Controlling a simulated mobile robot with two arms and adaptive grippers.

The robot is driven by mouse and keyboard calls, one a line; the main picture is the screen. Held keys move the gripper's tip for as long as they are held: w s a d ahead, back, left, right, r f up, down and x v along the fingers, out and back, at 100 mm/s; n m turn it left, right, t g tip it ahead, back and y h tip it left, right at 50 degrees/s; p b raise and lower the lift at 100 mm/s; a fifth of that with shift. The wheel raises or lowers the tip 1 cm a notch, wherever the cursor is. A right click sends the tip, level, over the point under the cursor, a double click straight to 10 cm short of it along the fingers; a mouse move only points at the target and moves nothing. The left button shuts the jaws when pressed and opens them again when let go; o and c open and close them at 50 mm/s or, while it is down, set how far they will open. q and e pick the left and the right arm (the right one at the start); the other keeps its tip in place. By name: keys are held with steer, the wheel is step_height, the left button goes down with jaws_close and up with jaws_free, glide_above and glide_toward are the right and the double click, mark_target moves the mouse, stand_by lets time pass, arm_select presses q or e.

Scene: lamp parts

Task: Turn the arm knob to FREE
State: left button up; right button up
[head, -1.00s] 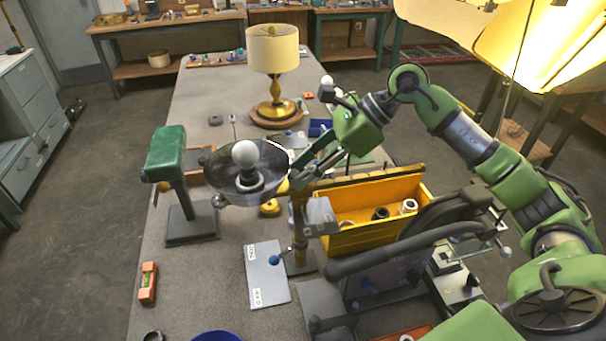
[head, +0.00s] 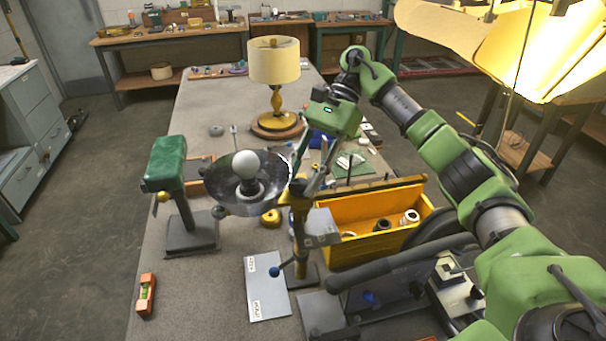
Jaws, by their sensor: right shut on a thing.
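A lamp stands on the bench with a yellow post (head: 301,257) and a dish shade (head: 222,192) holding a white bulb (head: 245,164). My right gripper (head: 302,186) reaches down to the top of the post and is shut there on the arm knob, which its fingers mostly hide. A label plate (head: 262,300) lies left of the post's foot, with small lettering at both ends, hard to read. A lever with a blue ball (head: 274,271) sticks out from the post over the plate. My left gripper is not in view.
A green-headed stand (head: 165,163) is left of the dish. A yellow bin (head: 350,211) with spools is right of the post. A dark machine with a long handle (head: 400,259) is in front. A shaded table lamp (head: 274,60) stands behind. The bench's left front is fairly clear.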

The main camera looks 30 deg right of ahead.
steer(key=shift+n, duration=0.4)
steer(key=o, duration=0.8)
steer(key=shift+w+d, duration=0.1)
steer(key=shift+d, duration=0.05)
steer(key=shift+v, duration=3.65)
steer(key=shift+w, duration=0.1)
